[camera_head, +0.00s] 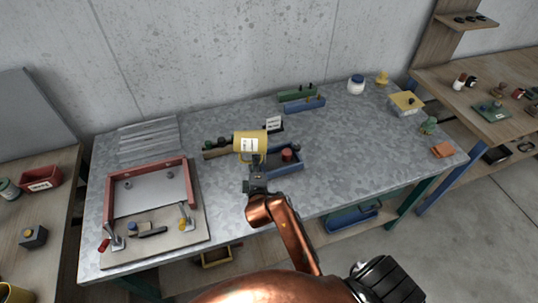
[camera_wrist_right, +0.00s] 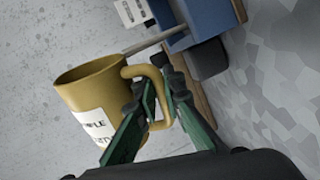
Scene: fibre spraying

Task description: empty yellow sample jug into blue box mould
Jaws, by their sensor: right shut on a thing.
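The yellow sample jug (camera_head: 241,143) is near the middle of the table in the head view, with a white label on its side. In the right wrist view the jug (camera_wrist_right: 88,92) shows its open mouth and handle; its contents cannot be seen. My right gripper (camera_head: 257,164) is shut on the jug's handle, and its green fingers (camera_wrist_right: 160,100) are on both sides of it. A blue open box (camera_head: 291,168) with a dark red round thing in it lies just right of the jug; it looks like the box mould. My left gripper is not in view.
A wooden board (camera_head: 216,153) with small items lies left of the jug, and a white card (camera_head: 273,123) stands behind. A red-walled frame (camera_head: 109,203) on a board fills the table's left. Green (camera_head: 297,94) and blue (camera_head: 305,104) holders stand at the back. The table's right-middle is clear.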

